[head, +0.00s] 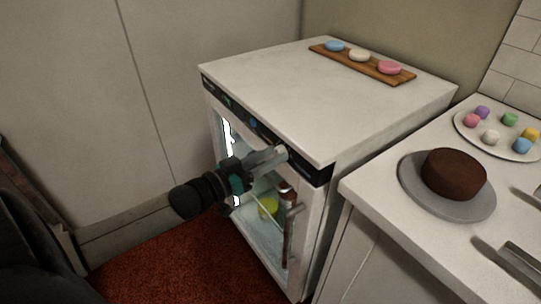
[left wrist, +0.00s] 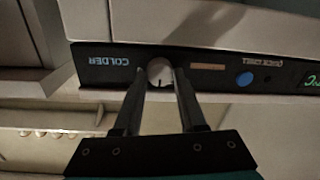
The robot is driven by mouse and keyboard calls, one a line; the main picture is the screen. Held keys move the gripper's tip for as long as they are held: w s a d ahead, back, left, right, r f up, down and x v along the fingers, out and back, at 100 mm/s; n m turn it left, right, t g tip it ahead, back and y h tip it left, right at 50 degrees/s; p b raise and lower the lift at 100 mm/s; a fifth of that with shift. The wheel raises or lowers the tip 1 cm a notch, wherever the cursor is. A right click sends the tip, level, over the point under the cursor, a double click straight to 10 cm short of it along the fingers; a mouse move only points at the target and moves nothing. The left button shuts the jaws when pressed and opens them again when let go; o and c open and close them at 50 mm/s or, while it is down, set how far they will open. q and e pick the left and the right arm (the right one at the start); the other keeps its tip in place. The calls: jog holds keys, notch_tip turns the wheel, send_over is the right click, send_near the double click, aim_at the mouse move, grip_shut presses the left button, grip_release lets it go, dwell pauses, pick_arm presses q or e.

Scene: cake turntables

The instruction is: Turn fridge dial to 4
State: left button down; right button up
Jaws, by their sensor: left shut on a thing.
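The fridge (head: 318,220) is a white cabinet with a glass door and a black control strip (head: 318,172) along its top front edge. In the left wrist view the strip (left wrist: 100,62) appears upside down, with the word COLDER beside the round pale dial (left wrist: 160,71). A small dark mark shows on the dial's lower part in that view; I cannot read a number. My left gripper (head: 279,154) reaches the strip near its right end. Its two fingers (left wrist: 160,78) are shut on the dial, one on each side. My right gripper is not in view.
A wooden board (head: 360,64) with coloured round sweets lies on the fridge top. The counter at right holds a chocolate cake (head: 454,173) on a grey turntable (head: 420,197) and a plate of sweets (head: 505,148). A blue button (left wrist: 244,79) sits along the strip.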

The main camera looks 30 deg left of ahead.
pick_arm(q)
jog(key=shift+m+p, duration=0.35)
jog(key=shift+m, duration=0.05)
jog(key=m+p, duration=0.2)
jog(key=m, duration=0.1)
jog(key=shift+m, duration=0.3)
jog(key=shift+m+p, duration=0.65)
jog(key=shift+m, duration=0.85)
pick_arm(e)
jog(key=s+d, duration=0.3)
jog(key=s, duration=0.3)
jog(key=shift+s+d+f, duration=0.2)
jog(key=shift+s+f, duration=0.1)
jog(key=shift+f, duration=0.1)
pick_arm(q)
jog(key=shift+f, duration=0.1)
jog(key=shift+c, duration=2.4)
grip_release()
jog(key=shift+s, duration=0.1)
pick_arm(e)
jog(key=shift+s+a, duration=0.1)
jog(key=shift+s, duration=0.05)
